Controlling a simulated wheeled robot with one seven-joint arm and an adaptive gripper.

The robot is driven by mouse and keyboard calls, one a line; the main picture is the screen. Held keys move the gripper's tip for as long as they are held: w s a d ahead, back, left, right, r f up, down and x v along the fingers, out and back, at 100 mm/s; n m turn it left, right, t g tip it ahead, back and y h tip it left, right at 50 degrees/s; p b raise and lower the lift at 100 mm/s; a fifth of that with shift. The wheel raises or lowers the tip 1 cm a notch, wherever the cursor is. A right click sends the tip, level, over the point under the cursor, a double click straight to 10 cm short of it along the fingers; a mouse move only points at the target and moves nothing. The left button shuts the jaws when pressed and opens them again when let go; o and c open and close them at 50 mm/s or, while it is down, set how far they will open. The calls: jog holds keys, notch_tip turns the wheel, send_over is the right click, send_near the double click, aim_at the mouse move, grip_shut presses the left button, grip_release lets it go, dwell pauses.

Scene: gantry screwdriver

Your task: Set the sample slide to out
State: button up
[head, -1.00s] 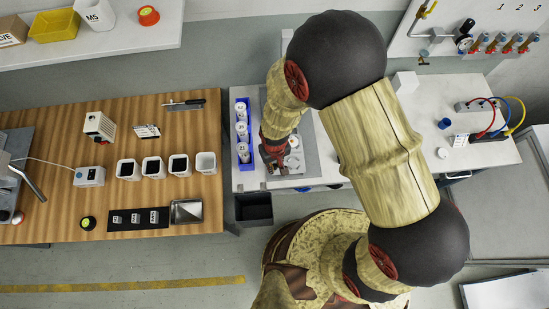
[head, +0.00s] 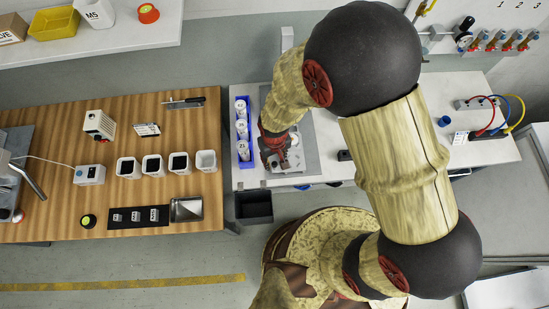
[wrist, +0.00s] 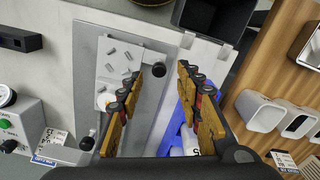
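In the head view my gripper (head: 279,160) is over the grey base (head: 306,155) and hides part of the plate. No marking for in or out is readable.
A blue rack (head: 243,163) with white bottles stands just left of my gripper. A black bin (head: 254,207) hangs at the bench front. The wooden table (head: 60,215) is further left.

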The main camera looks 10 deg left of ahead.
notch_tip(320, 180, up, 8)
jog(key=shift+f, duration=0.15)
dwell(0.3)
jog(key=shift+s, duration=0.1)
jog(key=s+d+r+m+t+b, duration=0.1)
jog(key=d+r+m+t+b, duration=0.1)
jog(key=d+r, duration=1)
jog(key=s+d+r+m+t+b, duration=0.2)
jog(key=d+r+b, duration=0.4)
jog(key=d+r, duration=0.6)
jog(key=shift+s+m+t, duration=0.3)
jog(key=shift+m+t, duration=0.5)
jog(key=shift+m, duration=0.4)
jog(key=shift+d, duration=0.1)
